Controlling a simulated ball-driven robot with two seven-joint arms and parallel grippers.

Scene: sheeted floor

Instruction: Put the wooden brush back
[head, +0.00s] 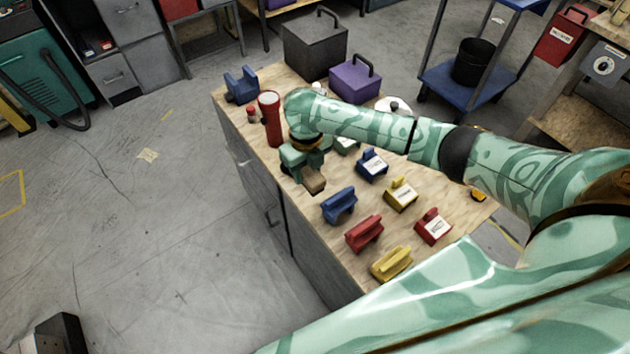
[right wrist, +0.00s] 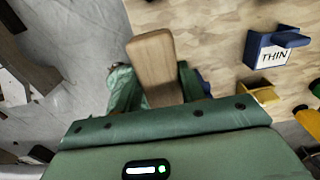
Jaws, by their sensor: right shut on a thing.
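My right gripper (head: 301,170) is shut on the wooden brush (head: 314,181) over the workbench's left side. In the right wrist view, the brush's pale wooden end (right wrist: 152,58) sticks out between the green fingers; its other end is hidden. On the bench stand unlabelled blue (head: 339,205), red (head: 364,234) and yellow (head: 392,263) blocks with raised backs. Beside them are blue (head: 372,164), yellow (head: 401,194) and red (head: 433,226) blocks with white labels. In the right wrist view, a blue block (right wrist: 273,50) is labelled THIN. My left gripper is not in view.
A red flashlight-shaped object (head: 271,118) and a blue stand (head: 241,84) are at the bench's far left. A dark box (head: 315,45) and a purple box (head: 354,82) stand at the back. The floor (head: 160,220) left of the bench is largely clear.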

